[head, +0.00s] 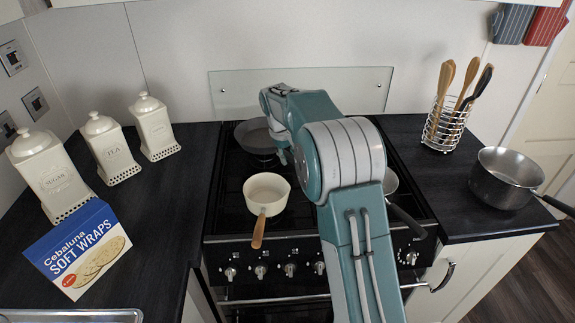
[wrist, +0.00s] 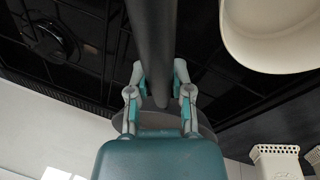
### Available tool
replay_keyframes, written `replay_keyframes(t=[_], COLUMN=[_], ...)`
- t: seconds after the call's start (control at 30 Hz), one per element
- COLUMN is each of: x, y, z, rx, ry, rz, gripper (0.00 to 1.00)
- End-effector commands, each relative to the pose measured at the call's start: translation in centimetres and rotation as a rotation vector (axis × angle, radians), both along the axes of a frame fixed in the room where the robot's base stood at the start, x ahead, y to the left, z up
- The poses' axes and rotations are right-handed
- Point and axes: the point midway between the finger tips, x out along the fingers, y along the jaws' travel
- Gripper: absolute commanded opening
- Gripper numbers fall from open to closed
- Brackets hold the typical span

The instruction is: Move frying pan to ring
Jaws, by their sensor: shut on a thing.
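The dark grey frying pan (head: 255,136) is at the back left of the hob (head: 229,200), near the glass splashback. I cannot tell whether it rests on the hob or is slightly raised. In the wrist view, my gripper (wrist: 160,82) is shut on its dark handle (wrist: 153,40), and part of the pan shows behind the gripper (wrist: 124,118). In the head view my arm hides most of the handle. A bare ring (wrist: 50,42) shows at the left of the wrist view.
A cream saucepan (head: 267,191) with a wooden handle stands on the front left. Another pan with a dark handle (head: 407,222) is at the front right, partly behind my arm. A steel pot (head: 505,178), a utensil holder (head: 447,124) and canisters (head: 109,148) stand on the worktops.

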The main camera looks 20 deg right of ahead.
Motion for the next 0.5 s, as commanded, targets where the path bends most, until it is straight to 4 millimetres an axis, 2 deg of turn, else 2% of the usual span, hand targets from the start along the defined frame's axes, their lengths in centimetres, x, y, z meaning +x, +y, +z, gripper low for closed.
replay_keyframes(t=[0.2, 0.5], x=[0.2, 0.2], y=[0.1, 0.1], z=[-3.0, -3.2], rx=[0.000, 0.000], ry=[-0.001, -0.003], rz=[0.001, 0.001], gripper=[0.00, 0.00])
